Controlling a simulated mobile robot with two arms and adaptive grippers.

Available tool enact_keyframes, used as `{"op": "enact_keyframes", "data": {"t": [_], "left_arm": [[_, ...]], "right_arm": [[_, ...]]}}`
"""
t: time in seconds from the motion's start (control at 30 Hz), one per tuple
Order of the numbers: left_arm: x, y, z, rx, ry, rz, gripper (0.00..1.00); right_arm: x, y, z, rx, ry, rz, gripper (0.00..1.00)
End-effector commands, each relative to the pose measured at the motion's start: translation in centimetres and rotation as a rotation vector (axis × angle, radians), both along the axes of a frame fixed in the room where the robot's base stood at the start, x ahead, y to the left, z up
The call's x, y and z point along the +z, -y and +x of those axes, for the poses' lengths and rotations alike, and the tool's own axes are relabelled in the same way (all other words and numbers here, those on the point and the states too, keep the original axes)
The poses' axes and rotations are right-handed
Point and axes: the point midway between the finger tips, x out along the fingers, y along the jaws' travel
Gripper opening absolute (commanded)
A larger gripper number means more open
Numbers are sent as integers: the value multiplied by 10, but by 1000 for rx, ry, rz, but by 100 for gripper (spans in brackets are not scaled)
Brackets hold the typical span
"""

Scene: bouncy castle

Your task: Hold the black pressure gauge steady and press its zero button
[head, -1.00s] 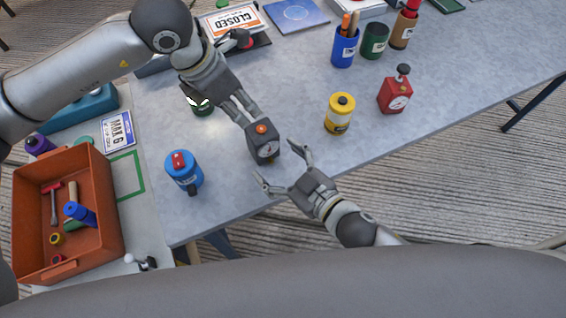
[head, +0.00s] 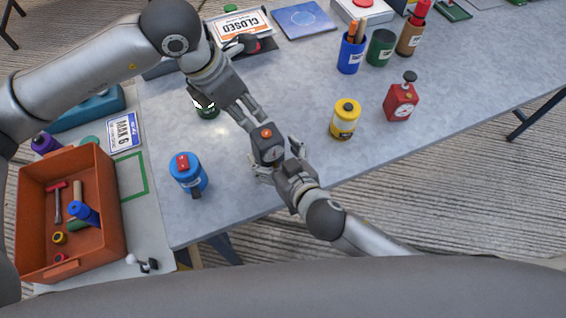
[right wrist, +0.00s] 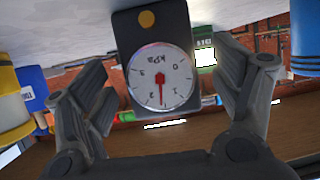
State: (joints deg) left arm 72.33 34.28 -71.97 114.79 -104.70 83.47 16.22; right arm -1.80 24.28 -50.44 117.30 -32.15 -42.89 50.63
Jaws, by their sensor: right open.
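The black pressure gauge (head: 262,148) stands near the table's front edge, with an orange button (head: 266,133) above its white dial. In the right wrist view the gauge (right wrist: 120,45) faces me, its orange button (right wrist: 147,19) above the dial (right wrist: 160,77), whose red needle points down. My right gripper (head: 278,158) is open, with its fingers on either side of the gauge; in the wrist view gaps show beside it. My left gripper (head: 252,122) appears shut and empty, its fingertips close behind the gauge's top. Whether they touch it is unclear.
A blue canister (head: 189,178) stands left of the gauge. An orange bin (head: 112,215) with tools is at the left. The tabletop between the gauge and yellow canister is clear.

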Motion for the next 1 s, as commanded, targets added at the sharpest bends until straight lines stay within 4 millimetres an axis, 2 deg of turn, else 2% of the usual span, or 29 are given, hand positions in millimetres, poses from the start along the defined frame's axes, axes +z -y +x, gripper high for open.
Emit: {"op": "enact_keyframes", "data": {"t": [0.1,0.3,0.67,0.77,1.0], "left_arm": [[0,0,0,0,0,0,36],[0,0,0,0,0,0,36],[0,0,0,0,0,0,36],[0,0,0,0,0,0,36],[0,0,0,0,0,0,36]], "right_arm": [[-7,-7,17,1,2,-1,84],[-15,-14,33,0,0,-1,84],[-17,-16,36,1,-1,0,84],[-17,-16,36,1,-1,0,74],[-17,-15,36,1,-1,0,43]]}}
